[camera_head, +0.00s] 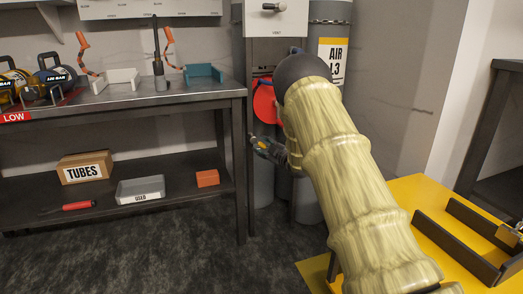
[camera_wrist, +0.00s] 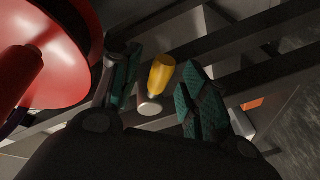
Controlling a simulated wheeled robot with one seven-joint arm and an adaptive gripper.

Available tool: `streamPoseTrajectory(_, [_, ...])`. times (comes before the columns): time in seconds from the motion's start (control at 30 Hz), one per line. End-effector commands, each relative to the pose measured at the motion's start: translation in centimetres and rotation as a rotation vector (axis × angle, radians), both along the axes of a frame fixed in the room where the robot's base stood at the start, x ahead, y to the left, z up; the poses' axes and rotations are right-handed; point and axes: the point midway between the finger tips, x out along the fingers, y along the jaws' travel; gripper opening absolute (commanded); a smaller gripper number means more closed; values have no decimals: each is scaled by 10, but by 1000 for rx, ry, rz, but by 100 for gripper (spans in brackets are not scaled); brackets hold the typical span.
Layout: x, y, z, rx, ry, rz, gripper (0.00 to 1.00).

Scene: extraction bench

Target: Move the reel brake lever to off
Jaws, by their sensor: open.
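The red hose reel (camera_head: 264,101) stands behind my arm, below a pale box, and my arm hides part of it. It also fills the left of the wrist view (camera_wrist: 50,55). A yellow-handled lever with a pale round end (camera_wrist: 161,75) shows in the wrist view. I take it to be the brake lever. My gripper (camera_head: 264,148) is just below the reel in the head view. In the wrist view my gripper (camera_wrist: 159,62) is open, with a green-padded finger on each side of the yellow handle. I cannot tell whether either finger touches it. No off marking is legible.
A metal bench (camera_head: 150,97) stands to the left, with its right leg close to my gripper. A grey cylinder labelled AIR (camera_head: 333,60) is behind my arm. A yellow-topped table (camera_head: 410,190) with dark rails is at the right. The floor at front left is clear.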

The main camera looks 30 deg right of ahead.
Motion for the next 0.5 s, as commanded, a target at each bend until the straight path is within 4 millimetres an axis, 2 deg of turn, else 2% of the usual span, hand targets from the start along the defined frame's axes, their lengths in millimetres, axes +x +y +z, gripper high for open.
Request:
streamPoseTrajectory(0.2, [13, 1, -1, 1, 0, 0, 44])
streamPoseTrajectory(0.5, [15, 1, 0, 1, 0, 0, 44])
